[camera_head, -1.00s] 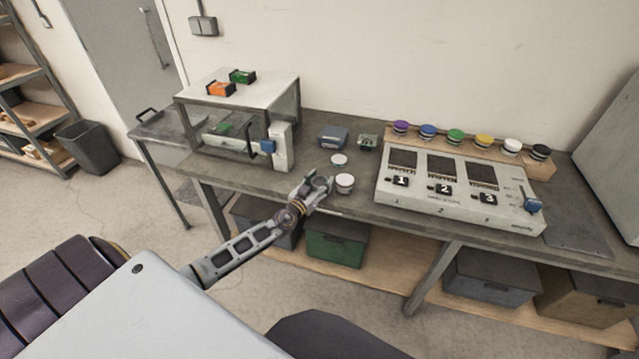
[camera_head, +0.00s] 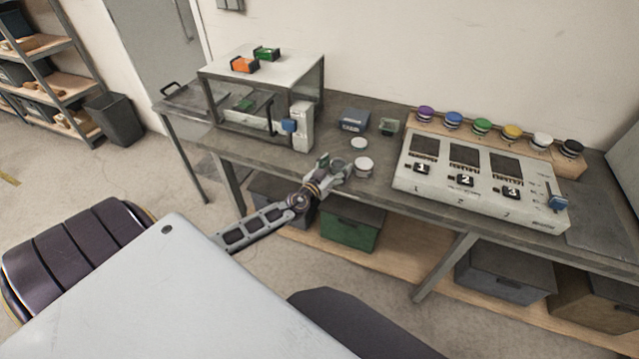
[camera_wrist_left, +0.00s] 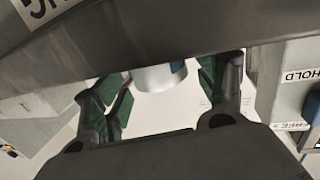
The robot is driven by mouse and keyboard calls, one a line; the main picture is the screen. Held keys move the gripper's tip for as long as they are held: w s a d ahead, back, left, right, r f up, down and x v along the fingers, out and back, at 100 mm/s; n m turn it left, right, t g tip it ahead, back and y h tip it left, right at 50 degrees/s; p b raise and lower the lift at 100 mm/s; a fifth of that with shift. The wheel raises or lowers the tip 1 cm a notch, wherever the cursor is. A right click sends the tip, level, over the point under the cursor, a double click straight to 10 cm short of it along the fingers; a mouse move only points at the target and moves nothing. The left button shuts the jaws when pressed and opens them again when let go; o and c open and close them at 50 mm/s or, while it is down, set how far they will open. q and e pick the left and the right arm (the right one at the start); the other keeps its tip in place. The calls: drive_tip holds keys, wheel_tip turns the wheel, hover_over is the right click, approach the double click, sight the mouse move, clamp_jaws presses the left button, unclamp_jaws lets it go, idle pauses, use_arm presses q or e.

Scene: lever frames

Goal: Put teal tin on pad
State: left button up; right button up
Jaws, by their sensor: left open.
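My left gripper (camera_head: 338,170) is open at the front edge of the bench, just left of a pale, white-topped round tin (camera_head: 364,165). In the left wrist view, the open fingers (camera_wrist_left: 172,82) with green inner pads have a pale cylinder (camera_wrist_left: 160,76) beyond and between them. I cannot tell whether they touch it. A flat white disc (camera_head: 359,143) lies behind the tin; I cannot tell whether it is the pad. No tin shows as clearly teal; a green round piece (camera_head: 482,126) stands in the back row. My right gripper is not in view.
A white panel numbered 1 to 3 (camera_head: 480,207) stands to the right, with a row of coloured round pieces behind. A dark blue box (camera_head: 354,120) sits behind the disc. A raised stand (camera_head: 262,72) with orange and green blocks is at left.

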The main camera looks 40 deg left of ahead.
sight(334, 169)
use_arm(q)
drive_tip(key=shift+s+f, duration=0.1)
drive_tip(key=shift+s, duration=0.85)
drive_tip(key=shift+s+b, duration=0.35)
drive_tip(key=shift+s, duration=0.2)
drive_tip(key=shift+s+d+b, duration=0.15)
drive_tip(key=shift+s+b, duration=0.2)
drive_tip(key=shift+s, duration=1.1)
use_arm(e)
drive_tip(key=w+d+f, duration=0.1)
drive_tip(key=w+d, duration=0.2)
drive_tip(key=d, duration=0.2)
use_arm(q)
drive_tip(key=shift+s, duration=0.3)
drive_tip(key=s, duration=0.1)
drive_tip(key=s+b, duration=0.1)
drive_tip(key=s, duration=0.1)
drive_tip(key=shift+s+r, duration=0.3)
drive_tip(key=shift+r, duration=0.05)
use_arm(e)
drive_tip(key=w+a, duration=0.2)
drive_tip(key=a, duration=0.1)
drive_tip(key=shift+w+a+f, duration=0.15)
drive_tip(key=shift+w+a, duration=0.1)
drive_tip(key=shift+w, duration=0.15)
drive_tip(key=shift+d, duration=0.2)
